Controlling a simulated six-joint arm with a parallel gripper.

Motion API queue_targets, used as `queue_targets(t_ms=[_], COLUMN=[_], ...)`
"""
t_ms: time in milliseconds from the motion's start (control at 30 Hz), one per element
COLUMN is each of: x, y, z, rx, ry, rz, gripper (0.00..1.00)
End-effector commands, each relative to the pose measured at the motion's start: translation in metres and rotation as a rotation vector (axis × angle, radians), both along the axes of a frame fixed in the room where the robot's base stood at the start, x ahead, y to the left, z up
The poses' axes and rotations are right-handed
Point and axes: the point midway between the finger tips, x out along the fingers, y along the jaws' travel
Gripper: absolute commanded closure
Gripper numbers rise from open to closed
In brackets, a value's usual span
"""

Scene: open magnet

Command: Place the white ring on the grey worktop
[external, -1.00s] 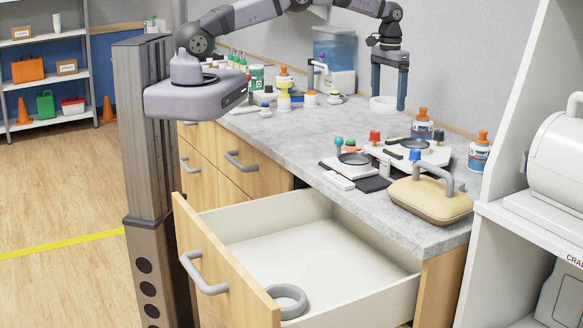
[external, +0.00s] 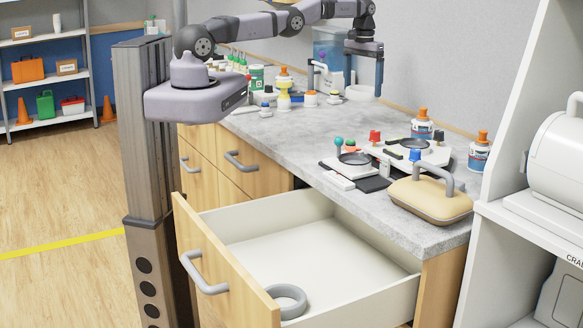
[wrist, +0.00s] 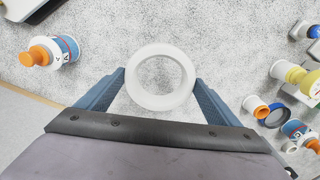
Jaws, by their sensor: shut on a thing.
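The white ring (wrist: 160,103) is between the two blue fingers of my gripper (wrist: 160,80) in the wrist view, touching both, with speckled grey surface visible through its hole. In the external view the white ring (external: 359,93) shows at the tips of my gripper (external: 364,88), partly hidden by a finger. My gripper is shut on the ring, over the far part of the grey worktop (external: 300,140). The ring looks raised, but the exact gap to the worktop is hard to tell.
Bottles and small jars (external: 284,88) crowd the back left. Two orange-capped bottles (external: 422,125), a scale-like device (external: 352,165) and a beige handled case (external: 430,198) stand at the right. The worktop's middle is clear. An open drawer (external: 255,215) holds a grey ring (external: 287,312).

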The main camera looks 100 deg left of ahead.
Motion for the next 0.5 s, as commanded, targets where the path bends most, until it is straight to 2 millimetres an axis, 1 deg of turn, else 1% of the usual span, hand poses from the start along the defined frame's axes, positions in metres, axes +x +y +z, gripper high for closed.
queue_targets(t_ms=[333, 400, 500], x=[0.0, 0.0, 0.0], y=[-0.001, 0.0, 0.0], z=[-0.044, -0.051, -0.053], rx=[-0.002, 0.0, 0.001], ry=[0.001, 0.0, 0.0], rz=[-0.001, -0.001, -0.001], gripper=[0.42, 0.42, 0.42])
